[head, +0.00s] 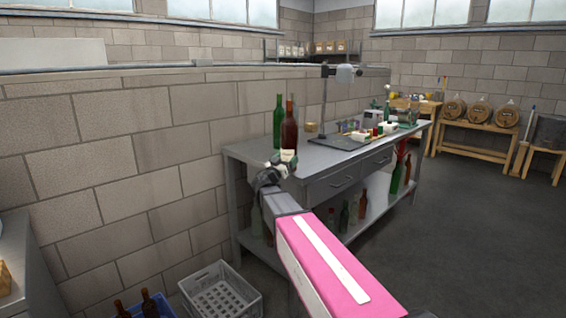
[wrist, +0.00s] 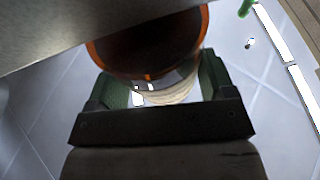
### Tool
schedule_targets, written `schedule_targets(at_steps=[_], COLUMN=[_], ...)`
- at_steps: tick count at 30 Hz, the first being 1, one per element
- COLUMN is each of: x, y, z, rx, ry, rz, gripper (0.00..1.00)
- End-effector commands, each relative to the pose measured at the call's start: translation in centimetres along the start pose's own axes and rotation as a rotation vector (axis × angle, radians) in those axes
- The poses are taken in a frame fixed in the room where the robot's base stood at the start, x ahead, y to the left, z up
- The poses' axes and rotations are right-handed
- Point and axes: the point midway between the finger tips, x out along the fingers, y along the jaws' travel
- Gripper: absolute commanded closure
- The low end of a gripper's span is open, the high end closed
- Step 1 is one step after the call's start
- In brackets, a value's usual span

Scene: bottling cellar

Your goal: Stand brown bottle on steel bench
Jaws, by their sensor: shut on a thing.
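The brown bottle (head: 289,132) is upright at the left end of the steel bench (head: 318,160) in the head view. My gripper (head: 284,161) is around its lower part and hides its base. In the wrist view, the bottle's brown glass (wrist: 150,60) and pale label sit between the two green fingers of my gripper (wrist: 160,82), which is shut on it. I cannot tell whether the bottle's base touches the bench top. A green bottle (head: 278,122) stands just left of the brown one, close to it.
A stand with a dark base plate (head: 339,143) and small items occupies the bench's middle and far end. Several bottles stand on its lower shelf. A grey crate (head: 220,290) and a blue crate (head: 160,304) with bottles are on the floor. A block wall runs behind.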

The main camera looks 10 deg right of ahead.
Motion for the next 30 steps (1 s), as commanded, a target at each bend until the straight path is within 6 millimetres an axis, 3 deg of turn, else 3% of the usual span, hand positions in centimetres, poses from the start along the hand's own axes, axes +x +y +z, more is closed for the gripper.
schedule_targets(at_steps=[13,28,29,30], x=[4.3,3.8,3.8,3.8], y=[0.0,0.0,0.0,0.0], z=[1.6,2.3,2.4,2.4], rx=[-0.002,-0.001,0.0,0.0], ry=[0.003,0.004,0.0,0.0], rz=[0.002,0.001,0.0,0.0], gripper=[1.0,1.0,0.18,0.05])
